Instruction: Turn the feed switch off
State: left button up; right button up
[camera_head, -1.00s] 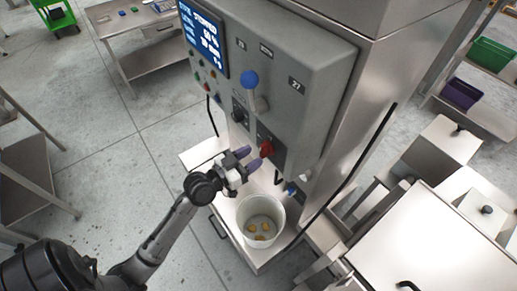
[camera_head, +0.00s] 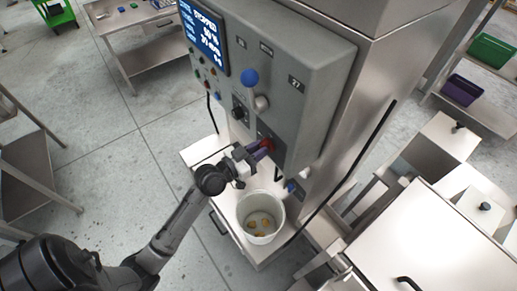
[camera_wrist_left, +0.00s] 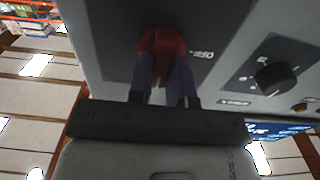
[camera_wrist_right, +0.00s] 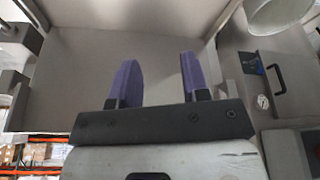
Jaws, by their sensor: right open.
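The feed switch is a red knob (camera_head: 267,144) low on the grey control panel (camera_head: 318,75). In the left wrist view the red knob (camera_wrist_left: 162,45) sits on a dark plate with the word OFF to its right. My left gripper (camera_head: 258,151) is at the knob, with its purple fingers (camera_wrist_left: 161,80) partly closed, one on each side of the knob's grip. The fingers hide part of the knob. My right gripper (camera_wrist_right: 160,80) is open and empty in its wrist view, facing steel surfaces. It is outside the head view.
The display (camera_head: 204,35) reads STOPPED. A white bucket (camera_head: 281,215) with yellow pieces stands on the steel shelf below. Steel equipment (camera_head: 450,225) stands on the right.

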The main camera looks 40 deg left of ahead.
pick_arm(q)
grip_shut()
jog(key=shift+r+n, duration=0.1)
jog(key=shift+n, duration=0.2)
jog(key=n+p, duration=0.2)
jog(key=n, duration=0.3)
jog(key=n+p, duration=0.2)
jog(key=n, duration=0.4)
jog(key=n+p, duration=0.2)
jog(key=n, duration=0.4)
jog(key=shift+a+f+p, duration=0.3)
jog(key=shift+f, duration=0.05)
jog(key=shift+n, duration=0.3)
jog(key=o, duration=0.6)
grip_release()
jog(key=shift+c, duration=0.2)
